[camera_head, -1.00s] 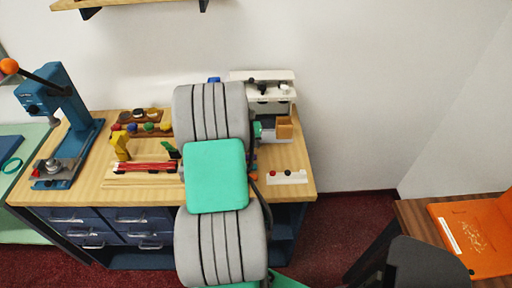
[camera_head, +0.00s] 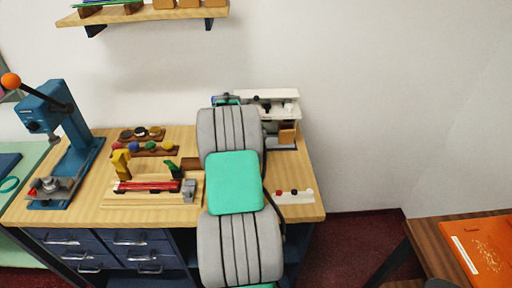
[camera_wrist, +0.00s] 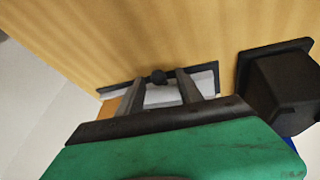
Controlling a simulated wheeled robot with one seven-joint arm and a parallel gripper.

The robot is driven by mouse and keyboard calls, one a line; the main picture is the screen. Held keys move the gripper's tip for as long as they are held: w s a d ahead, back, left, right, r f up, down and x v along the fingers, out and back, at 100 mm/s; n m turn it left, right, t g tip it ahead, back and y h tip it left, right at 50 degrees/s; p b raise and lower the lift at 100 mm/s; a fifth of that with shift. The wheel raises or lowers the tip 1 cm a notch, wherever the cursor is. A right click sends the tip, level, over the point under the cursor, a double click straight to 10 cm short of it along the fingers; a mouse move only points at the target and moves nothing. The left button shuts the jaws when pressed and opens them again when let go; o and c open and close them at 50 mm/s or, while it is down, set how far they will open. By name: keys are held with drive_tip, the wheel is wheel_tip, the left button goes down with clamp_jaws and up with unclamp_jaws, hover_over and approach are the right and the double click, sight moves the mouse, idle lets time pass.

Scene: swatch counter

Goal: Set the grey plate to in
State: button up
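In the wrist view a pale grey plate (camera_wrist: 165,97) with a dark edge lies at the wood-coloured surface. A small round black knob (camera_wrist: 157,76) stands at the middle of that edge. My gripper (camera_wrist: 162,76) is open, its two fingers apart with the knob between their tips. I cannot tell whether either finger touches it. In the head view my arm hides the gripper. A grey flat base (camera_head: 284,147) shows there under the white device (camera_head: 272,105); I cannot tell whether it is the same plate.
A black box-shaped object (camera_wrist: 280,85) stands close right of my gripper. The wooden counter (camera_head: 230,216) also bears a blue lever press (camera_head: 62,140), a jig with a red strip (camera_head: 148,186) and a small white strip with knobs (camera_head: 295,196). An orange board (camera_head: 485,250) lies at right.

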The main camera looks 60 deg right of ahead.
drive_tip(key=b+v, duration=0.1)
drive_tip(key=v, duration=0.6)
drive_tip(key=shift+a+r, duration=0.15)
drive_tip(key=shift+r, duration=0.2)
